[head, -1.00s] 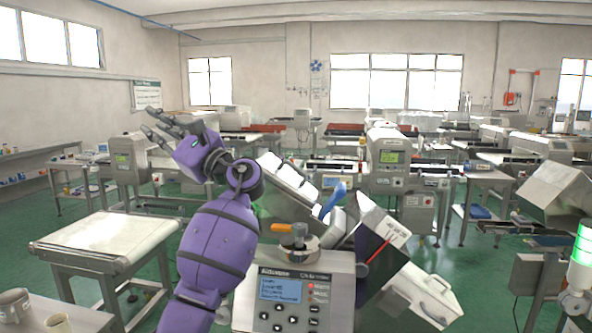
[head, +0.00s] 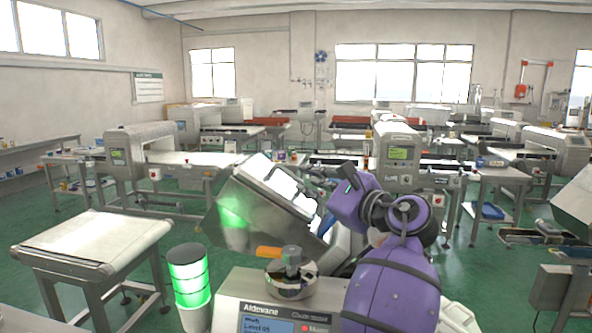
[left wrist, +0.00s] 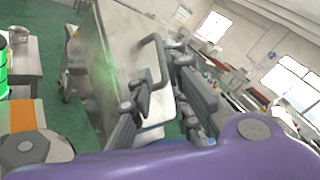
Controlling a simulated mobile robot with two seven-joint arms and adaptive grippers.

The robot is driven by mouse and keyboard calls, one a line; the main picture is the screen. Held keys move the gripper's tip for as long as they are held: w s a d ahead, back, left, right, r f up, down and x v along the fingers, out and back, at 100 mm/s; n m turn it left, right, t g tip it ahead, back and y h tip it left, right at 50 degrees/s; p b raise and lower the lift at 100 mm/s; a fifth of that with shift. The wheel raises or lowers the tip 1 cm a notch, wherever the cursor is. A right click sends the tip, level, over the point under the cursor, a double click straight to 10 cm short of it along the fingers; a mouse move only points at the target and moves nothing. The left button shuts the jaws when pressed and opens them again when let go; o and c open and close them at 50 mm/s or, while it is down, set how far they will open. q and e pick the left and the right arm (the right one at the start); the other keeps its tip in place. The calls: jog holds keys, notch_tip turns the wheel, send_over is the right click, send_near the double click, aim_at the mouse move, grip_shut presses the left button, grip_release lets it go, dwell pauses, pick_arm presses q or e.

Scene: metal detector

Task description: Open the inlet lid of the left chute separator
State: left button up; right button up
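The left chute separator shows as a tilted metal chute body (head: 232,215) behind a control box (head: 265,316) with a blue display. In the left wrist view a broad metal panel (left wrist: 112,55) carries a dark bar handle (left wrist: 150,58); I cannot tell whether this panel is the inlet lid. My left gripper (left wrist: 165,95) is open, its fingers apart on either side of the handle's lower end; I cannot tell whether they touch it. In the head view my purple left arm covers the separator's right part and hides the left fingertips. My right gripper is not in view.
An orange lever on a round metal fitting (head: 290,280) stands on top of the control box. A green light column (head: 188,275) stands to its left. A white-topped conveyor table (head: 90,245) is further left. Green floor between them is clear. More machines fill the background.

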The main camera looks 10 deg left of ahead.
aim_at(292, 176)
pick_arm(q)
jog(key=shift+w+d, duration=0.1)
jog(key=shift+w, duration=0.2)
jog(key=shift+w+a+r, duration=0.1)
jog(key=shift+w+a, duration=0.05)
jog(key=shift+a, duration=0.05)
jog(key=a, duration=0.1)
jog(key=w+a, duration=0.1)
jog(key=a, duration=0.1)
jog(key=shift+w+a+r, duration=0.1)
jog(key=shift+w+r, duration=0.15)
jog(key=shift+x, duration=1.2)
jog(key=shift+w+a+f, duration=0.15)
jog(key=shift+w+a, duration=0.1)
jog(key=shift+w, duration=0.25)
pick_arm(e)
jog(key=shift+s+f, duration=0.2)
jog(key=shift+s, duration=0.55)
pick_arm(q)
jog(key=shift+c, duration=0.4)
grip_shut()
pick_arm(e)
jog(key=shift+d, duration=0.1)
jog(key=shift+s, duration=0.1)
